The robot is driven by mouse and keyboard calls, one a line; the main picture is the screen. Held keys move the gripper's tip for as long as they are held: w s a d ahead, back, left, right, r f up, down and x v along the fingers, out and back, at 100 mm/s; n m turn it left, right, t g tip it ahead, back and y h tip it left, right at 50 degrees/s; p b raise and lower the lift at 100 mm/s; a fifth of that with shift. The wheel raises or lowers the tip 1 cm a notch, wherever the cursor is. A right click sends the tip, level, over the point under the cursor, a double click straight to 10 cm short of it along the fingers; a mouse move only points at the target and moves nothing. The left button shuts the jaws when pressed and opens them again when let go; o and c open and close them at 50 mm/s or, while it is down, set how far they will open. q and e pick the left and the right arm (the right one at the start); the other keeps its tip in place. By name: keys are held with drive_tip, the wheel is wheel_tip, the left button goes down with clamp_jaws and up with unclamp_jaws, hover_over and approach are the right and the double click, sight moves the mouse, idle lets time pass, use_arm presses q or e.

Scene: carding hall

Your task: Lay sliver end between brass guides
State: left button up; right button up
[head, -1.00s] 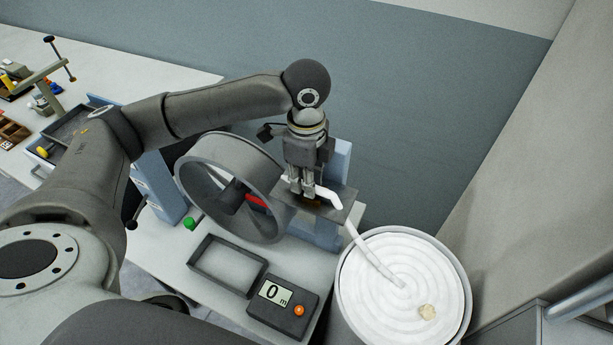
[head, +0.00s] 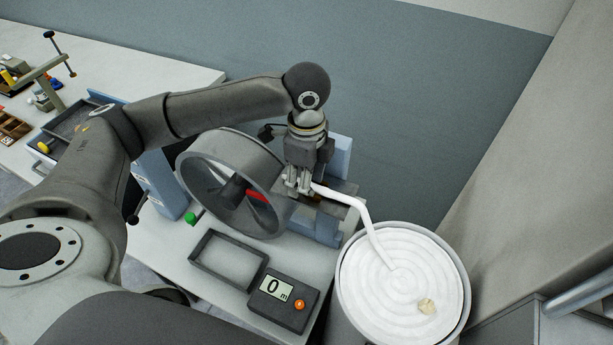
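The white sliver (head: 345,196) rises from the coil in the round can (head: 345,300), bends over the right edge of a dark plate (head: 345,187) and runs left across it to my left gripper (head: 297,186). The gripper's fingers point down at the plate's left part, close to the wheel rim, and appear closed on the sliver. The sliver's very end is hidden by the fingers. The brass guides cannot be made out clearly; the gripper and sliver cover that part of the plate. My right gripper is not in view.
A grey wheel (head: 187,178) with a red mark stands left of the plate. On the bench are an empty grey tray (head: 207,272), a counter (head: 268,309) reading 0 m and a green knob (head: 191,217).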

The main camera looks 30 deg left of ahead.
use_arm(q)
drive_tip(key=shift+s+f, duration=0.1)
drive_tip(key=shift+r+b, duration=0.3)
drive_tip(key=shift+r, duration=0.25)
wheel_tip(320, 180, up, 12)
drive_tip(key=b, duration=0.1)
drive_tip(key=shift+r, duration=0.2)
drive_tip(key=shift+f, duration=0.1)
